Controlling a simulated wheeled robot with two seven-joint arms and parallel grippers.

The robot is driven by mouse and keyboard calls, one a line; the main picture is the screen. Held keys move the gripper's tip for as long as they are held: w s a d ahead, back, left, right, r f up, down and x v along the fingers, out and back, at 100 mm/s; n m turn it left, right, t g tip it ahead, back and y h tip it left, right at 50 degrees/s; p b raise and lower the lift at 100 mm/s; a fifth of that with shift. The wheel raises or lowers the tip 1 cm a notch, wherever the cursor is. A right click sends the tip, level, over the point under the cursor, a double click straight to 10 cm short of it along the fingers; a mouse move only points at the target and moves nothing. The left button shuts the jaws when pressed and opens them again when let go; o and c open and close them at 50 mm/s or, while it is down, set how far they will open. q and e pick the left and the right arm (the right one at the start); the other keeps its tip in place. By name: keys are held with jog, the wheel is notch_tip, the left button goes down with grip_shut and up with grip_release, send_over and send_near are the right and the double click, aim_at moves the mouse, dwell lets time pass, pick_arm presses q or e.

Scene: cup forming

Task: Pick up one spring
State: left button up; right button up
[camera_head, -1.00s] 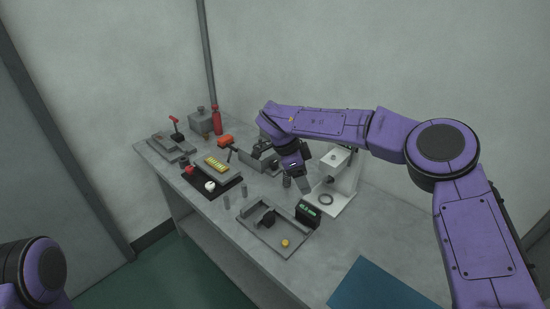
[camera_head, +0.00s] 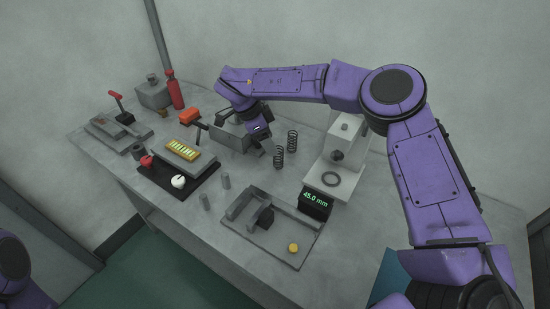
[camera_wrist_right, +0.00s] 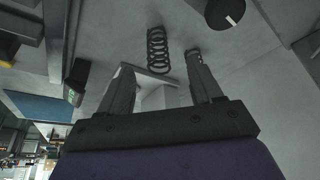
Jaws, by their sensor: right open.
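Two dark coil springs stand upright on the bench in the head view, a front one (camera_head: 278,157) and a back one (camera_head: 292,141). My right gripper (camera_head: 257,143) is just left of them, pointing down and apart from both. In the right wrist view the gripper (camera_wrist_right: 161,72) is open, with nothing between its fingers. One spring (camera_wrist_right: 157,48) shows beyond the gap between the fingertips. The other spring (camera_wrist_right: 193,56) is partly hidden by the right finger. My left gripper is out of view.
A press-like stand (camera_head: 343,150) is right of the springs, with a 45.0 mm display (camera_head: 316,204) in front. A grey block fixture (camera_head: 230,137) is close to the gripper's left. A shallow tray (camera_head: 262,245) and two small grey pins (camera_head: 226,182) are nearer the front.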

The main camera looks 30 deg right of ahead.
aim_at(281, 157)
jog(key=x, duration=0.4)
jog(key=p+x, duration=0.1)
jog(key=x, duration=0.2)
jog(key=shift+s+d+f+p, duration=0.25)
jog(key=shift+d+p, duration=0.05)
jog(key=shift+d, duration=0.05)
jog(key=shift+d+f, duration=0.2)
jog(key=shift+f, duration=0.05)
jog(key=c, duration=1)
